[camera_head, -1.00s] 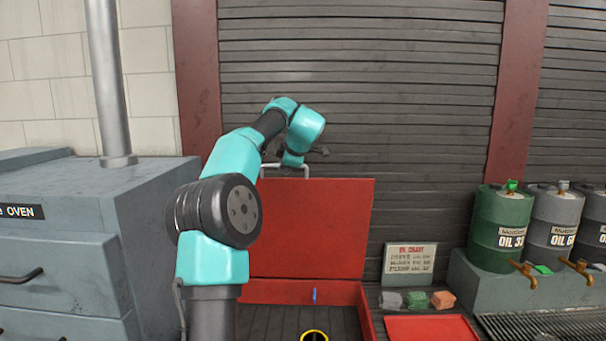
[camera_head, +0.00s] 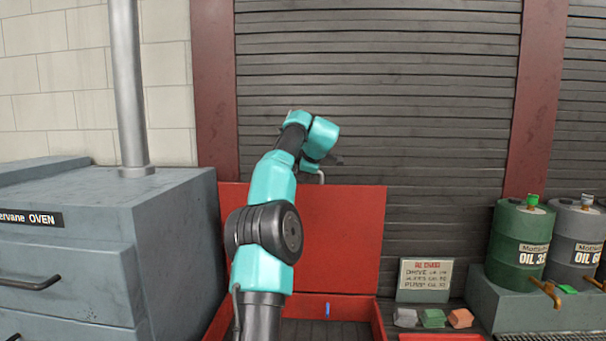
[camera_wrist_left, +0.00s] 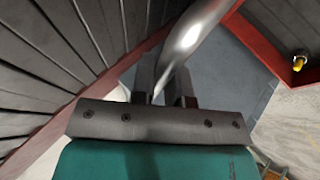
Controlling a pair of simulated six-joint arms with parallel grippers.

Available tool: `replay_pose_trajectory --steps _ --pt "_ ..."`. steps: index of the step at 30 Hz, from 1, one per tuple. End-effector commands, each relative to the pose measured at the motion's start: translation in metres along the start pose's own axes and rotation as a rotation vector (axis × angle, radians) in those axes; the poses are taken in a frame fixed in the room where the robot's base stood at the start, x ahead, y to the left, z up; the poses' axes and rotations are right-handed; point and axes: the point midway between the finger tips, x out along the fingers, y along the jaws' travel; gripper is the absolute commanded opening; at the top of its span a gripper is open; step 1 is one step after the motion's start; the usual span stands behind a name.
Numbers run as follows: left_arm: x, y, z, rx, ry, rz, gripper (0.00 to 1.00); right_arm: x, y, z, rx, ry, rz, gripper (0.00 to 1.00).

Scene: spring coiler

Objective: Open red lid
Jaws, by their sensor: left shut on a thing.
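The red lid (camera_head: 345,235) stands raised, nearly upright, at the back of the red box (camera_head: 376,318) in the head view. Its metal handle (camera_head: 321,175) sticks up at the lid's top edge. My left gripper (camera_head: 318,168) is at that handle, partly hidden by my own wrist. In the left wrist view the two fingers of my left gripper (camera_wrist_left: 170,92) are closed around the shiny handle bar (camera_wrist_left: 192,42). My left arm covers part of the lid. My right gripper is not in view.
A grey oven (camera_head: 160,240) stands close on the left. A small sign (camera_head: 425,275), coloured blocks (camera_head: 433,318) and oil drums (camera_head: 519,243) stand on the right. A shuttered wall (camera_head: 400,100) is behind the lid. A small blue piece (camera_head: 327,309) shows inside the box.

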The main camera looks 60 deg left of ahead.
Motion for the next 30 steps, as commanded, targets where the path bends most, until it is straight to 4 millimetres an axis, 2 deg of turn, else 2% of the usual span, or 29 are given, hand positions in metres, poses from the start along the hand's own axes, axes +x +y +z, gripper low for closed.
replay_pose_trajectory --steps 2,3,10,18,22,26,30 --pt "0.0 0.0 0.0 -0.002 0.0 -0.001 0.0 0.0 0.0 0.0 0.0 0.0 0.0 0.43" --pt "0.0 0.0 0.0 -0.002 0.0 -0.001 0.18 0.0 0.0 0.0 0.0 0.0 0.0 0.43" --pt "0.0 0.0 0.0 -0.001 0.0 -0.001 0.39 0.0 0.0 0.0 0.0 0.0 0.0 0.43" --pt "-0.001 0.0 0.0 0.0 0.0 0.0 0.39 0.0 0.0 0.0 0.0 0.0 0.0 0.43" --pt "-0.008 0.0 0.0 0.0 -0.001 0.001 0.39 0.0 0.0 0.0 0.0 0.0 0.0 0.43" --pt "-0.024 0.001 0.0 -0.001 -0.002 0.003 0.39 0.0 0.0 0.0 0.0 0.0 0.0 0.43" --pt "-0.049 0.001 0.001 -0.001 -0.002 0.003 0.39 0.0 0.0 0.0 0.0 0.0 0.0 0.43"
